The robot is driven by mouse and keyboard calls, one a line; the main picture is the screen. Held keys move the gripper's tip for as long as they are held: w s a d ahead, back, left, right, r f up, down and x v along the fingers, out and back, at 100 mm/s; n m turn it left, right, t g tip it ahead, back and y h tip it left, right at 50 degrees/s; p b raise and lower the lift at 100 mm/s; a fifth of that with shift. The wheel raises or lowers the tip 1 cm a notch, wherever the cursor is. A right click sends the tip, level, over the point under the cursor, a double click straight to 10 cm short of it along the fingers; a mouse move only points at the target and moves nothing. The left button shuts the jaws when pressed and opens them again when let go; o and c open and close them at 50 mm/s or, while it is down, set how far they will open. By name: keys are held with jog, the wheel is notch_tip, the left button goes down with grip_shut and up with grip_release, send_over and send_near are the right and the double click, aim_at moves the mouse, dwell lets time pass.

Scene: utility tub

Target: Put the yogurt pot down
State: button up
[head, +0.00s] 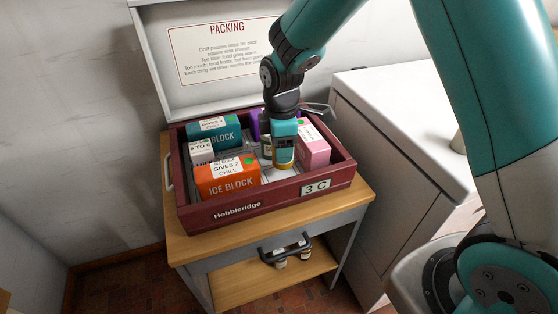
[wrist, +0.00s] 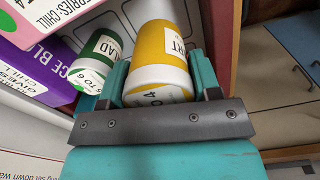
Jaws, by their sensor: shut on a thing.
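The yogurt pot is a yellow and white tub (wrist: 160,55) whose label partly reads "RT". It sits between the teal jaws of my gripper (wrist: 161,78), which is shut on it. In the head view my gripper (head: 284,140) points down inside the maroon crate (head: 274,203), with a yellow part of the pot (head: 284,156) showing below it. The crate's bare floor shows just in front. Whether the pot's base touches the floor cannot be told.
A green and white pot (wrist: 98,60) stands close beside the left jaw. The crate holds an orange ice block (head: 228,182), a teal ice block (head: 216,135), a pink box (head: 313,150) and a purple block (wrist: 88,82). A packing sign (head: 225,50) is on the raised lid behind.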

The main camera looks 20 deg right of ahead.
jog(key=shift+f, duration=2.3)
jog(key=shift+f, duration=0.2)
jog(key=o, duration=0.8)
jog(key=shift+c, duration=0.2)
jog(key=shift+r, duration=0.1)
